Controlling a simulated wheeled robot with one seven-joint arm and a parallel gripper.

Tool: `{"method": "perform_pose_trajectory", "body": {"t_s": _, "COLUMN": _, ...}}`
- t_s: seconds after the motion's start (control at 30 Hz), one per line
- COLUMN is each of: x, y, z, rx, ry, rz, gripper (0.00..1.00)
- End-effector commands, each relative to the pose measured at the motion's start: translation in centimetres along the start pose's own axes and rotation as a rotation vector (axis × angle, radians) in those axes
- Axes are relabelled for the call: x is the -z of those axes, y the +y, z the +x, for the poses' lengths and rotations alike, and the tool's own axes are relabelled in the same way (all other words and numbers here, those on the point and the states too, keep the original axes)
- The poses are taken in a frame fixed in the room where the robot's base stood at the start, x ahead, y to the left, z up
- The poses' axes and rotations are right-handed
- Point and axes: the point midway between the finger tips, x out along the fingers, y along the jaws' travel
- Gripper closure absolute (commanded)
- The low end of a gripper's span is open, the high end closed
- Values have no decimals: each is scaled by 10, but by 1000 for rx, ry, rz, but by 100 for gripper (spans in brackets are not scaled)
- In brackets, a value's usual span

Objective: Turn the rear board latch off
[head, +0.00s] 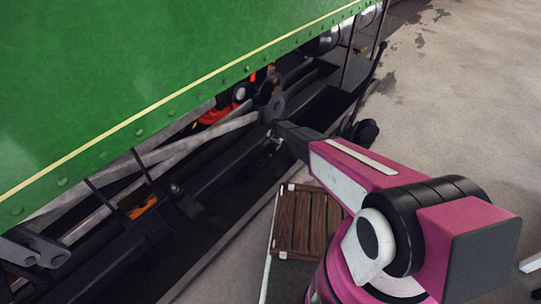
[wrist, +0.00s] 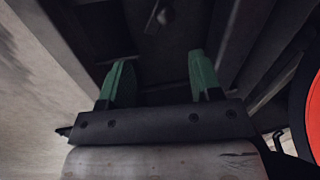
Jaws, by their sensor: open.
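My gripper (wrist: 158,72) shows in the wrist view with its two green fingers wide apart and nothing between them. A small dark fitting with a lighter tip (wrist: 160,16) sits beyond the fingertips, near the top edge. It may be the rear board latch, but it is too dark to be sure or to tell which way it is turned. In the head view my arm reaches in beneath the green tram side (head: 110,75), beside the dark underframe. The gripper's fingers are not clear there, and I cannot make out a latch.
Grey rods (head: 190,143) and a red wheel part (head: 215,112) lie under the green side. Dark beams flank the gripper in the wrist view, with a red round part (wrist: 312,115) at right. A slatted wooden crate (head: 300,222) stands below my arm. Open pavement (head: 450,90) lies to the right.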

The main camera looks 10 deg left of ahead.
Motion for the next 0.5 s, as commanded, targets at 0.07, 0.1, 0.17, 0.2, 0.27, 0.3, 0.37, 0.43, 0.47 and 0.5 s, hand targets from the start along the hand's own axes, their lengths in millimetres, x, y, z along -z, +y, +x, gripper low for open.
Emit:
{"method": "perform_pose_trajectory", "body": {"t_s": 0.07, "x": 2, "y": -5, "z": 8, "rx": 10, "ry": -4, "rz": 50, "gripper": 42}}
{"method": "perform_pose_trajectory", "body": {"t_s": 0.1, "x": 2, "y": -6, "z": 9, "rx": 13, "ry": -6, "rz": 64, "gripper": 42}}
{"method": "perform_pose_trajectory", "body": {"t_s": 0.17, "x": 2, "y": -7, "z": 11, "rx": 16, "ry": -7, "rz": 77, "gripper": 42}}
{"method": "perform_pose_trajectory", "body": {"t_s": 0.2, "x": 2, "y": -7, "z": 13, "rx": 16, "ry": -7, "rz": 80, "gripper": 42}}
{"method": "perform_pose_trajectory", "body": {"t_s": 0.27, "x": 2, "y": -7, "z": 16, "rx": 16, "ry": -7, "rz": 80, "gripper": 42}}
{"method": "perform_pose_trajectory", "body": {"t_s": 0.3, "x": 2, "y": -7, "z": 18, "rx": 16, "ry": -7, "rz": 80, "gripper": 42}}
{"method": "perform_pose_trajectory", "body": {"t_s": 0.37, "x": 2, "y": -7, "z": 24, "rx": 15, "ry": -7, "rz": 79, "gripper": 42}}
{"method": "perform_pose_trajectory", "body": {"t_s": 0.43, "x": 3, "y": -7, "z": 32, "rx": 15, "ry": -6, "rz": 78, "gripper": 42}}
{"method": "perform_pose_trajectory", "body": {"t_s": 0.47, "x": 3, "y": -8, "z": 37, "rx": 16, "ry": -6, "rz": 78, "gripper": 42}}
{"method": "perform_pose_trajectory", "body": {"t_s": 0.5, "x": 3, "y": -8, "z": 43, "rx": 15, "ry": -6, "rz": 77, "gripper": 42}}
